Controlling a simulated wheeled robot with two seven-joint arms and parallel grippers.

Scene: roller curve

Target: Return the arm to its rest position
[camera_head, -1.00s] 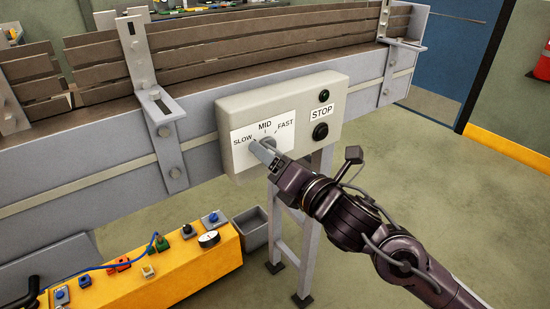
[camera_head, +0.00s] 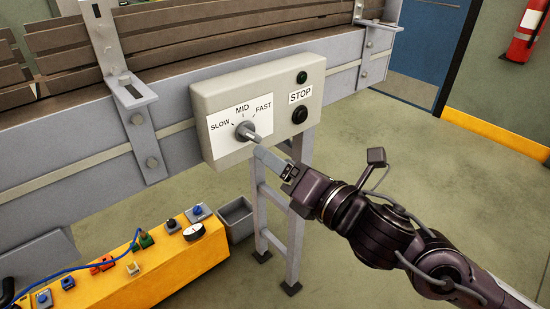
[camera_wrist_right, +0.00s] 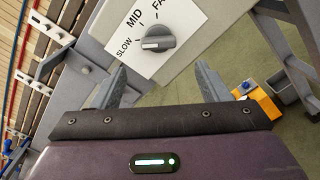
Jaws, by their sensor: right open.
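The grey speed knob (camera_head: 247,131) sits on the control box (camera_head: 205,105), on a white label reading SLOW, MID and FAST. In the right wrist view the knob (camera_wrist_right: 157,42) is just beyond my fingertips, its bar lying roughly level across the picture. I cannot tell which mark it points at. My right gripper (camera_head: 262,154) is below and in front of the knob, apart from it. In the right wrist view its two fingers (camera_wrist_right: 163,82) are spread with nothing between them. My left gripper is not in view.
The box is mounted on the side of a roller conveyor (camera_head: 70,150) with a support leg (camera_head: 295,240). A yellow bench (camera_head: 185,270) and grey bin (camera_head: 237,218) stand below. Open floor lies to the right.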

